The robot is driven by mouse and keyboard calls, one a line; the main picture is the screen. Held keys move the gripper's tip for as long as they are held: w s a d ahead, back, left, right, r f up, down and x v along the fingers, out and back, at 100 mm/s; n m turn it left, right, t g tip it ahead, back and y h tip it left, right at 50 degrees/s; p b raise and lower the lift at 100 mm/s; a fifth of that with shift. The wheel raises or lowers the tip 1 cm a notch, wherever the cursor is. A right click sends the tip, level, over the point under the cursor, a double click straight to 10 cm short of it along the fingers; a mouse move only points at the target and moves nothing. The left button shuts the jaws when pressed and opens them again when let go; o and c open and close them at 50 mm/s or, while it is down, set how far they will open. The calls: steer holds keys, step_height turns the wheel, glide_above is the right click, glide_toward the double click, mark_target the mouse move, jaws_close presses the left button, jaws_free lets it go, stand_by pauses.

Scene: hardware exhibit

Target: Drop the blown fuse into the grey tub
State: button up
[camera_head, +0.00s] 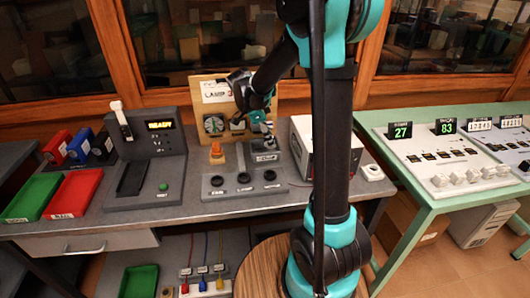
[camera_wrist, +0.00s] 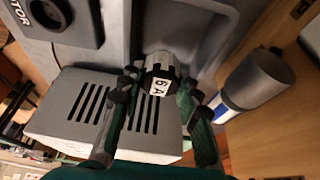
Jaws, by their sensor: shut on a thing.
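My gripper (camera_head: 258,122) is over the back of the grey bench, in front of the wooden display board. In the wrist view its green and black fingers (camera_wrist: 160,105) are shut on a dark fuse (camera_wrist: 151,87) with a white "6 A" label. The fuse's far end is close to a grey panel (camera_wrist: 120,35); I cannot tell whether it still touches it. Whether the fuse is blown does not show. I cannot pick out a grey tub for certain in either view.
A grey vented box (camera_wrist: 90,110) and a blue-banded cylinder (camera_wrist: 255,80) flank the fingers. On the bench are a green tray (camera_head: 30,197), a red tray (camera_head: 75,193), a grey "READY" console (camera_head: 147,150) and a knobbed grey panel (camera_head: 244,186). A green table (camera_head: 430,235) stands right.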

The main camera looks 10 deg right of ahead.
steer(key=shift+f, duration=0.45)
steer(key=o, duration=1.2)
steer(key=v, duration=1.2)
